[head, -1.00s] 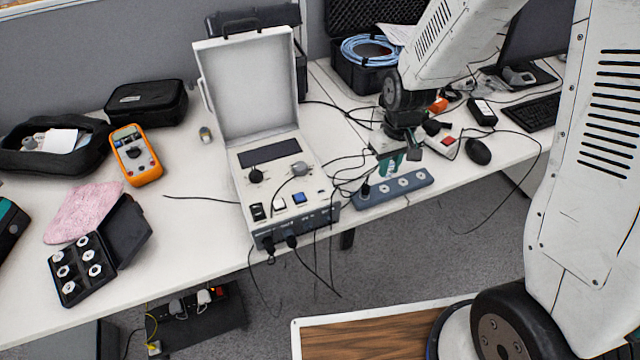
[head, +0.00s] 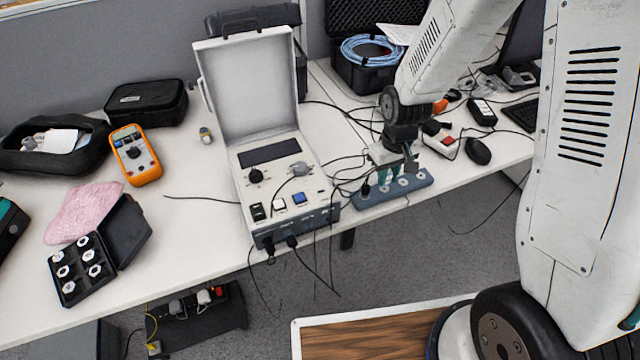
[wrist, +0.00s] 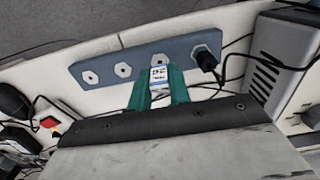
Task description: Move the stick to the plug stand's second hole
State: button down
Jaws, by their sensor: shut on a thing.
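The plug stand (head: 426,178) is a blue-grey bar with a row of white-ringed holes, lying along the table's front edge. A black plug with a cable (wrist: 206,61) fills the end hole, at the left in the head view and the right in the wrist view. My gripper (head: 389,177) has green fingers shut on the stick (wrist: 158,76), a small white piece with a blue marking. The stick is over the hole beside the black plug. Its lower end is hidden, so I cannot tell whether it is in the hole. The two outer holes beyond look empty.
The open instrument case (head: 270,185) stands left of the stand, with loose black cables between them. A white-and-red box (head: 440,143) and a black mouse (head: 478,151) are to the right. A multimeter (head: 136,155) and black tray (head: 82,270) are far left.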

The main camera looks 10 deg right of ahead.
jog(key=shift+f, duration=0.95)
dwell(2.8)
jog(key=c, duration=1.2)
grip_release()
jog(key=shift+r, duration=0.1)
jog(key=shift+r, duration=2.4)
